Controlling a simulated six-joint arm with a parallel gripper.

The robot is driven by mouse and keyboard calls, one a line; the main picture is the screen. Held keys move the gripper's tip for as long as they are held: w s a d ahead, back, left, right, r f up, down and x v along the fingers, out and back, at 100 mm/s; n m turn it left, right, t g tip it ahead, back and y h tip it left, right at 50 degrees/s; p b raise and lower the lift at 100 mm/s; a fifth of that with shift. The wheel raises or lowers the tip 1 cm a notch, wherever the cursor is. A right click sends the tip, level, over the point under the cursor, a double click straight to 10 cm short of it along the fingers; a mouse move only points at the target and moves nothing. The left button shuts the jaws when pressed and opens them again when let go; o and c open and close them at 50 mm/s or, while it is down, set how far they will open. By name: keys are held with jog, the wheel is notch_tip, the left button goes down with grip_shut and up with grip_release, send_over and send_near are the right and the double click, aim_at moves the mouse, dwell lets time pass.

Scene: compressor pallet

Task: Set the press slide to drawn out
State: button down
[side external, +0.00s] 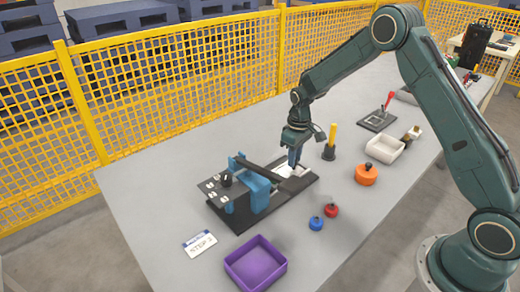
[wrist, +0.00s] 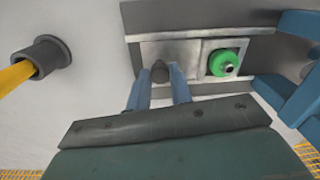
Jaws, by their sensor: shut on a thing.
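The press (side external: 258,192) is a dark base with a blue frame and a dark lever on the table. Its slide (wrist: 185,50) is a pale metal plate lying in a channel of the base. A dark knob (wrist: 160,70) stands up at the end of the slide away from the blue frame. My gripper (wrist: 160,84) has its blue fingers on either side of this knob, shut on it. In the side external view my gripper (side external: 293,162) reaches down at the press's far right end. A green round part (wrist: 223,62) sits in the slide's square pocket, clear of the blue frame (wrist: 290,70).
A yellow-handled tool (side external: 332,138) stands in a dark holder (wrist: 45,57) close to my gripper. An orange pot (side external: 366,174), red knob (side external: 331,210) and blue knob (side external: 316,223) stand nearby. A purple tray (side external: 256,264) and a step card (side external: 200,243) lie in front.

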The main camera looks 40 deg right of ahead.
jog(key=c, duration=1.3)
grip_release()
jog(key=shift+d, duration=0.4)
jog(key=shift+o, duration=0.2)
jog(key=shift+a, duration=0.1)
jog(key=shift+r, duration=0.15)
notch_tip(320, 180, up, 14)
jog(key=shift+d+f, duration=0.2)
jog(key=shift+d, duration=0.05)
jog(key=shift+r, duration=0.1)
